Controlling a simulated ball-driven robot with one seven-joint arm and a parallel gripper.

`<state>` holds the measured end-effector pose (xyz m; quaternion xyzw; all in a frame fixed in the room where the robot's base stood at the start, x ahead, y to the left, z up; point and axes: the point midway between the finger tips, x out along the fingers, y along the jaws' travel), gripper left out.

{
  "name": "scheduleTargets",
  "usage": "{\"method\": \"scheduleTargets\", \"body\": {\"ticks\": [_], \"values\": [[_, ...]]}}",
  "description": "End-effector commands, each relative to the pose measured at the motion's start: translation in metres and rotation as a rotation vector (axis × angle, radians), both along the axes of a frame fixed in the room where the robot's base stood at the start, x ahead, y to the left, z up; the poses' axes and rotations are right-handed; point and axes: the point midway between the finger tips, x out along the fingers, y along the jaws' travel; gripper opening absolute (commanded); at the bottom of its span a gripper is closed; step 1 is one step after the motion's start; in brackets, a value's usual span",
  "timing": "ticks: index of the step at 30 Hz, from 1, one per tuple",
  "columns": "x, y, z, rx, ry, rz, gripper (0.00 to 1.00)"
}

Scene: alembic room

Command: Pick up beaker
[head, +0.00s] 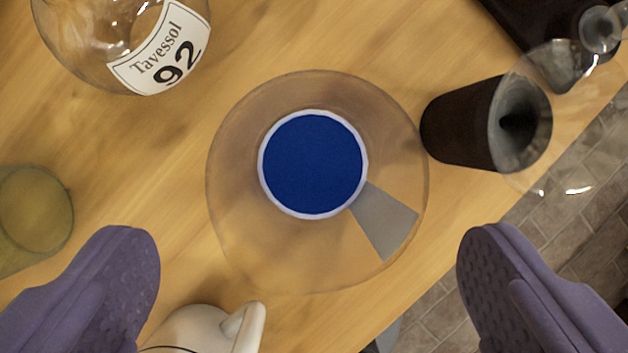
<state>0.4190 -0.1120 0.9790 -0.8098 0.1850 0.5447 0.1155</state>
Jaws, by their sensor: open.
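A wide, round, clear vessel (313,165) stands on the wooden table in the middle of the head view, seen from above. It has a blue disc with a white rim at its centre and a grey patch on its lower right side. I cannot tell for sure whether it is the beaker. A greenish glass cylinder (35,215) at the left edge, partly cut off, could also be a beaker. My gripper (307,238) is open and empty. Its two purple fingers are wide apart, left and right of the clear vessel's lower part in the picture, with no contact visible.
A round glass bottle labelled "Tavessol 92" (160,50) is at the upper left. A dark cylinder with a glass piece (465,122) stands close to the vessel's right. A white handled mug or jug (205,330) is at the bottom. The wooden table's (400,40) edge runs diagonally at the lower right, above tiled floor.

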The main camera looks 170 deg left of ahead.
Motion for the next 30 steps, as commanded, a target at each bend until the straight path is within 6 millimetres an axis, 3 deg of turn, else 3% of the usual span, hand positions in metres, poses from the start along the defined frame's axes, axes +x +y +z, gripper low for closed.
{"method": "scheduleTargets", "body": {"ticks": [13,21,23,30], "values": [[0.018,-0.012,-0.062,0.001,0.001,-0.002,1.00],[0.023,-0.014,-0.066,0.000,-0.002,0.000,1.00],[0.023,-0.014,-0.066,0.000,-0.002,0.000,0.91],[0.023,-0.014,-0.066,0.000,-0.002,0.000,0.37]]}}
